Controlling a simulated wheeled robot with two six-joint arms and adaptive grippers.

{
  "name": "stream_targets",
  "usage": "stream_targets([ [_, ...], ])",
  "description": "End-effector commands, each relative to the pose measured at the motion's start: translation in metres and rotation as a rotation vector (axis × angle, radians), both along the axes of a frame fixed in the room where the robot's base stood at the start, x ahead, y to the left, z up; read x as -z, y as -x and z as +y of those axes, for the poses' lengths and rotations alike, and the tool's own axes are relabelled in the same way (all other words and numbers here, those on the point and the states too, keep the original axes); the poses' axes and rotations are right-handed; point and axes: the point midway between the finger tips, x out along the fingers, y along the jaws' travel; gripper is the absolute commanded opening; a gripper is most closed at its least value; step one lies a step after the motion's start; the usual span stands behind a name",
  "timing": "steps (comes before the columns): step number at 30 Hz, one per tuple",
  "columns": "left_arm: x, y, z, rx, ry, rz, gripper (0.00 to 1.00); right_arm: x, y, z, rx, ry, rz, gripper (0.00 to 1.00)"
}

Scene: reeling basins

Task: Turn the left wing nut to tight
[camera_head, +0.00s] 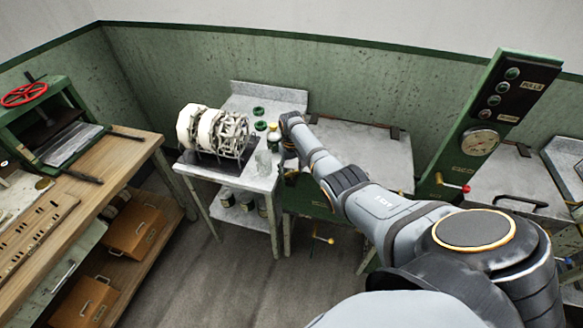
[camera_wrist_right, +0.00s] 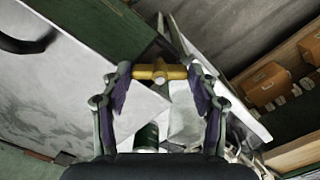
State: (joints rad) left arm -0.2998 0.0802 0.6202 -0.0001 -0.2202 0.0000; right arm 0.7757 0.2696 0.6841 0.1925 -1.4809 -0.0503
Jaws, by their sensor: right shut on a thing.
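In the right wrist view the brass-yellow wing nut (camera_wrist_right: 147,72), a short crossbar with a round hub, lies between the fingertips of my right gripper (camera_wrist_right: 159,74). The fingers stand at the two ends of the bar and are shut on it. In the head view my right arm reaches from the lower right to the benches, and its far end hides most of the gripper and this wing nut. I cannot tell how tight it is. My left gripper is in neither view.
A small table (camera_head: 228,178) left of the arm's far end carries white reels, a glass jar and bottles. A second yellow handle (camera_head: 322,240) sticks out low from the green bench front. A gauge panel (camera_head: 481,142) stands right. A wooden workbench (camera_head: 135,150) is at left; floor between is clear.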

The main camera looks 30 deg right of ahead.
Motion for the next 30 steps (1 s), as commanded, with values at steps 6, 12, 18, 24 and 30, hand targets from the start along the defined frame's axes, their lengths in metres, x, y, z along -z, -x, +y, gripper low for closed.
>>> stream_targets([
  [6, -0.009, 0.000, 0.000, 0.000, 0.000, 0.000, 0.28, -0.003, -0.001, 0.000, 0.203, 0.001, -0.003, 0.29],
  [12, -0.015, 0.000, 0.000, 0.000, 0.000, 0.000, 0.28, -0.003, -0.001, 0.000, 0.382, 0.001, -0.004, 0.29],
  [18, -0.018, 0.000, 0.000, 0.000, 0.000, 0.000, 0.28, -0.002, -0.001, -0.001, 0.532, 0.001, -0.005, 0.29],
  [24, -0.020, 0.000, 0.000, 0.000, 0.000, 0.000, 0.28, -0.002, -0.001, -0.001, 0.639, 0.001, -0.004, 0.29],
  [30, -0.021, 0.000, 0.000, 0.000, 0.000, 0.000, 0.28, -0.002, -0.002, -0.001, 0.699, 0.001, -0.004, 0.29],
])
